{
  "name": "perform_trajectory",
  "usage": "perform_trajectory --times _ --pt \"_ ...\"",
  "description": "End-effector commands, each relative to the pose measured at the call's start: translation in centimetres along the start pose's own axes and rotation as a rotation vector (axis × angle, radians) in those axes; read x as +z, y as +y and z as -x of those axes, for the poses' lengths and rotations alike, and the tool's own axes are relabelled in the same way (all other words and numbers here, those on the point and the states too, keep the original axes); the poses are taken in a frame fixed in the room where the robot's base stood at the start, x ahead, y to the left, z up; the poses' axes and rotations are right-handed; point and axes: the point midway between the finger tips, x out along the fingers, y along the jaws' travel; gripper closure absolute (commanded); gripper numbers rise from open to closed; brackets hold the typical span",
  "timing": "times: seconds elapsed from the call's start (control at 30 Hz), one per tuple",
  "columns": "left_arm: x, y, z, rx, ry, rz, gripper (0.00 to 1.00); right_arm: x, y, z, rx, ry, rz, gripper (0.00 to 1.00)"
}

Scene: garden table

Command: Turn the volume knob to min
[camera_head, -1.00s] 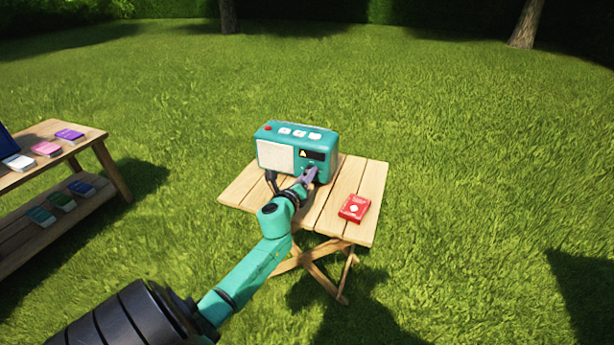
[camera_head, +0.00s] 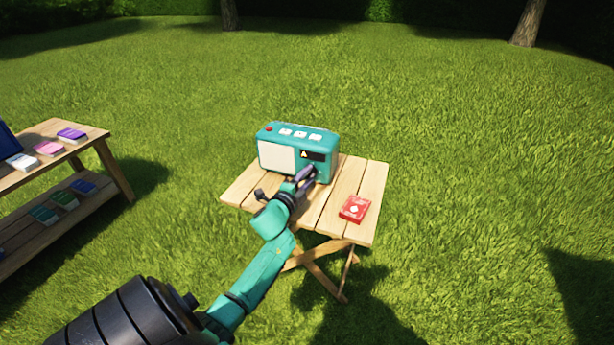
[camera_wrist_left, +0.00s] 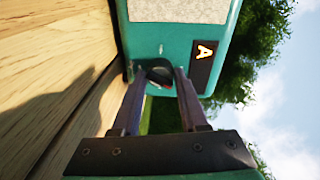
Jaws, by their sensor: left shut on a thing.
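A teal radio (camera_head: 297,150) stands on the small wooden table, with a pale speaker panel and a dark display (camera_head: 313,155) on its front. In the left wrist view the radio (camera_wrist_left: 146,45) appears turned sideways, and the display (camera_wrist_left: 205,60) shows a lit orange mark. The dark round volume knob (camera_wrist_left: 159,76) is on the radio's front, between the fingertips. My left gripper (camera_wrist_left: 157,77) is shut on the knob, one finger on each side. In the head view my left gripper (camera_head: 305,175) covers the knob. My right gripper is not in view.
A red box (camera_head: 354,209) lies on the right part of the small table (camera_head: 368,185). A wooden shelf table (camera_head: 95,133) with several books stands at the left. Grass surrounds both.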

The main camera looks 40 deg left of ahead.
Motion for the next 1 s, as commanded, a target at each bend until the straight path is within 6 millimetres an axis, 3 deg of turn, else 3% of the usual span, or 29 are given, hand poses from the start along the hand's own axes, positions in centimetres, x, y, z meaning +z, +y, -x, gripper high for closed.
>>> perform_trajectory --times 0.5,1.0 --pt "0.1 0.2 0.0 -0.032 0.021 0.351 1.0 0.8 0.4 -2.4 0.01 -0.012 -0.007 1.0" --pt "0.1 0.2 0.0 -0.039 0.026 0.412 1.0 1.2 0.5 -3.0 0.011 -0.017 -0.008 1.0"
